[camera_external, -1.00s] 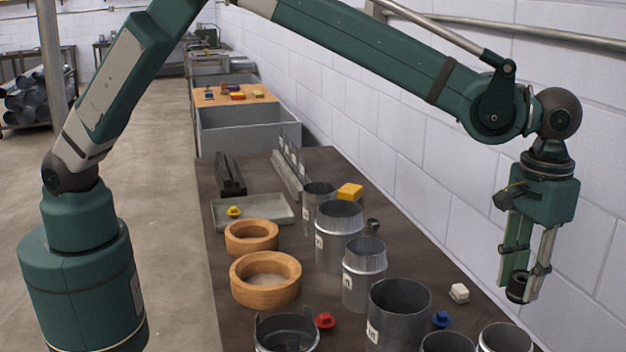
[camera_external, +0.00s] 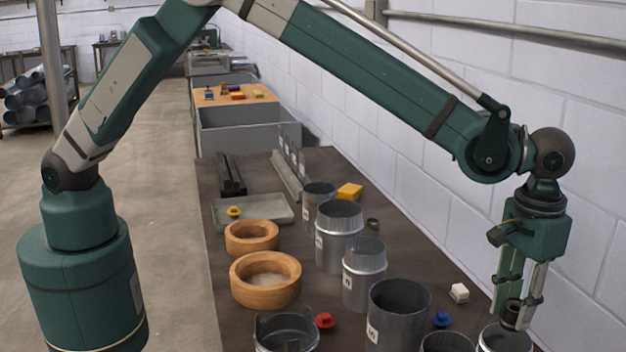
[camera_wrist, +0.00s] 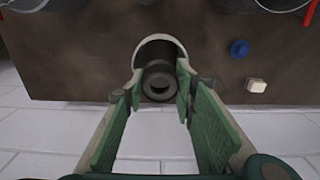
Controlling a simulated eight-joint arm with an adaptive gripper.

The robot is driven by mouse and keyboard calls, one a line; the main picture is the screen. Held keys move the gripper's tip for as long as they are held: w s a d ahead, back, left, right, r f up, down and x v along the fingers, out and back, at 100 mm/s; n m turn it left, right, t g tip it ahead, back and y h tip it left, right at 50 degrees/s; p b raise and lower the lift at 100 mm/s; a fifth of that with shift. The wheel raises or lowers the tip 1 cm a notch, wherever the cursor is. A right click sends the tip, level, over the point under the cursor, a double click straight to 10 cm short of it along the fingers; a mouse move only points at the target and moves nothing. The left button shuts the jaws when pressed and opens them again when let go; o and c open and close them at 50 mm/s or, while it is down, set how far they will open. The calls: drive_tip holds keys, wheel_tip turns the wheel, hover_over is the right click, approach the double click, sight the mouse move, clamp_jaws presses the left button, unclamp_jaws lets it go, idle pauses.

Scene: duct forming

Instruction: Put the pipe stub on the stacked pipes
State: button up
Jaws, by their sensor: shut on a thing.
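My gripper (camera_external: 511,320) is shut on a small dark pipe stub (camera_external: 512,308) at the lower right of the external view. The stub also shows as a dark ring (camera_wrist: 159,80) between the fingertips in the wrist view. Just below the stub in the external view is the open rim of a grey metal pipe (camera_external: 500,341), cut off by the lower edge. In the wrist view a pale round rim (camera_wrist: 160,40) shows behind the stub. I cannot tell whether the stub touches this pipe, and any stacking below its rim is hidden.
Close by stand another metal pipe (camera_external: 447,342) and a wide dark pipe (camera_external: 398,312). A blue piece (camera_external: 441,319) and a white block (camera_external: 459,292) lie near. Several more pipes, two wooden rings (camera_external: 265,280) and a grey tray (camera_external: 252,213) stand further back. A white wall borders the right.

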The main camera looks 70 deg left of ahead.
sight(498, 298)
drive_tip(key=shift+f, duration=1.7)
drive_tip(key=shift+f, duration=0.2)
drive_tip(key=o, duration=0.9)
drive_tip(key=shift+r, duration=0.2)
wheel_tip(498, 298, up, 12)
